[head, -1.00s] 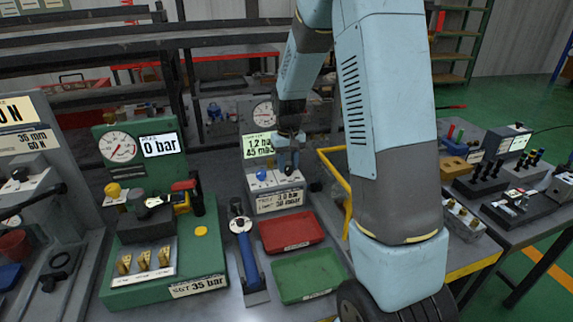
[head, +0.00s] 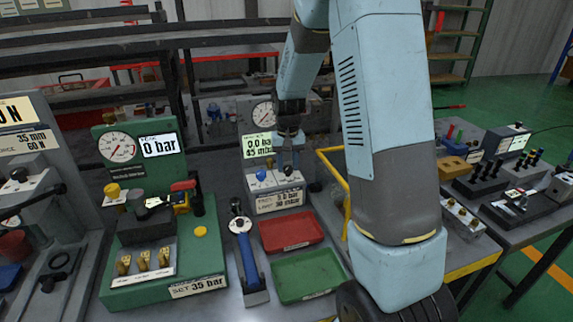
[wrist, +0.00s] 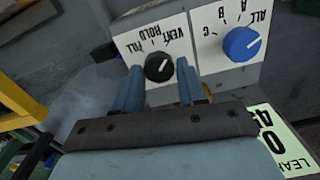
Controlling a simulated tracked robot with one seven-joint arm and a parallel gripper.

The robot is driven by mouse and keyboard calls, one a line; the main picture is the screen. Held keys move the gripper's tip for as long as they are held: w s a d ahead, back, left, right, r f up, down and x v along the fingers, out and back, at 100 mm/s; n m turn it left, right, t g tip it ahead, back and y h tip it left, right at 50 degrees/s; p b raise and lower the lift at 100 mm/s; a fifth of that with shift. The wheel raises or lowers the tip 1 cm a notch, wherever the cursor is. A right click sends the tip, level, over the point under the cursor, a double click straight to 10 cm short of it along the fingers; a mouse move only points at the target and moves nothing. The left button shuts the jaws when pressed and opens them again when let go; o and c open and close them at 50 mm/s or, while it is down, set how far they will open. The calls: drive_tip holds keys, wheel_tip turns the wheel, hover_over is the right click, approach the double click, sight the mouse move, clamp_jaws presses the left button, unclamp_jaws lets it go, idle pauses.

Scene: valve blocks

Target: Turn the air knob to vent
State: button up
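The black air knob (wrist: 159,68) sits on a white panel marked FILL, HOLD and VENT in the wrist view. Its white pointer mark appears to lean toward VENT. My gripper (wrist: 160,66) is open, with one blue-grey finger on each side of the knob and a visible gap to it. In the head view my gripper (head: 289,160) is over the front of the small grey valve block (head: 278,202), partly hiding the knob.
A blue selector knob (wrist: 242,44) is close beside my gripper in the wrist view. A red tray (head: 291,232) and a green tray (head: 308,276) lie in front of the block. A blue-handled pump (head: 247,255) and a green test stand (head: 195,250) are to the left.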

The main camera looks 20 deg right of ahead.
sight(287, 167)
drive_tip(key=o, duration=0.3)
drive_tip(key=shift+o, duration=0.2)
wheel_tip(287, 167, up, 14)
drive_tip(key=shift+f, duration=0.15)
idle(0.3)
idle(0.4)
drive_tip(key=s+r+t, duration=0.3)
drive_tip(key=s+r, duration=0.6)
drive_tip(key=s, duration=0.6)
drive_tip(key=s+n+t, duration=0.1)
drive_tip(key=s+t, duration=0.1)
drive_tip(key=s, duration=1.2)
drive_tip(key=shift+s+r+t, duration=0.25)
drive_tip(key=shift+r+t, duration=0.05)
drive_tip(key=shift+r, duration=0.1)
